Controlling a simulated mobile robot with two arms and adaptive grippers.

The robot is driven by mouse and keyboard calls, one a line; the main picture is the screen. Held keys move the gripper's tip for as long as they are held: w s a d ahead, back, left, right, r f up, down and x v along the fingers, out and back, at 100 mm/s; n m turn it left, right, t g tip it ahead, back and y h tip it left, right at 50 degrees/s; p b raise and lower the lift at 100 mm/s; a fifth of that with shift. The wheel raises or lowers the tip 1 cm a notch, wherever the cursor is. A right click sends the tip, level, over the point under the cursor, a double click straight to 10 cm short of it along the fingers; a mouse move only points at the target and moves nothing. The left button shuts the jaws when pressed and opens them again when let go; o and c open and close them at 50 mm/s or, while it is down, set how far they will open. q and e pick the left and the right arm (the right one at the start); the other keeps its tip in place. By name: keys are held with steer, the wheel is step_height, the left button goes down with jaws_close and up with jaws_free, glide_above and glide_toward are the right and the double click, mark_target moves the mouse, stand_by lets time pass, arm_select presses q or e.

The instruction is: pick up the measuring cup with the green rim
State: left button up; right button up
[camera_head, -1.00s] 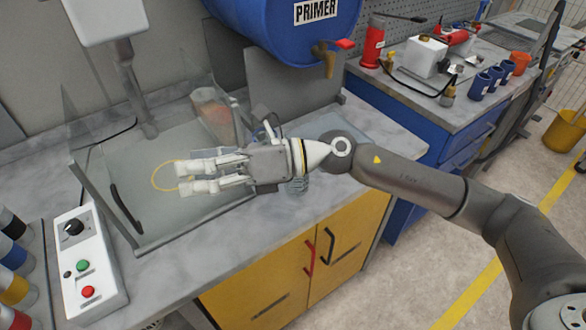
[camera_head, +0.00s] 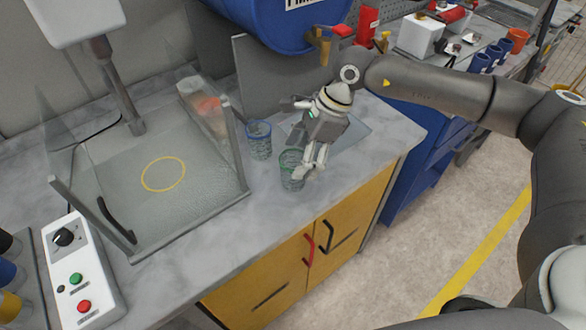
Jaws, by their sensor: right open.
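The measuring cup with the green rim (camera_head: 289,172) is a clear cup upright on the grey counter, near its front edge. My right gripper (camera_head: 308,174) is open and points down at the cup's right side. Its fingers overlap the cup's right part in the picture. I cannot tell whether they touch it. A similar clear cup with a blue rim (camera_head: 258,140) stands behind and to the left of the green-rimmed one. My left gripper is not in view.
A glass-walled booth with a yellow ring (camera_head: 163,174) on its floor stands at the left. A control box (camera_head: 78,265) with buttons is at the front left. A blue primer drum (camera_head: 280,22) with a tap hangs above the back. Yellow cabinet doors (camera_head: 290,265) are below the counter.

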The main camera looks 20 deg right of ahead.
mark_target(288, 171)
steer(key=shift+a+f, duration=0.15)
steer(key=shift+f, duration=0.1)
steer(key=shift+a+f, duration=0.2)
steer(key=shift+f, duration=0.05)
steer(key=x, duration=0.1)
steer(key=p+x, duration=0.1)
steer(key=x, duration=0.1)
steer(key=p+x, duration=0.1)
steer(key=shift+w+a, duration=0.3)
steer(key=shift+a, duration=0.15)
steer(key=shift+f, duration=0.3)
steer(key=c, duration=1)
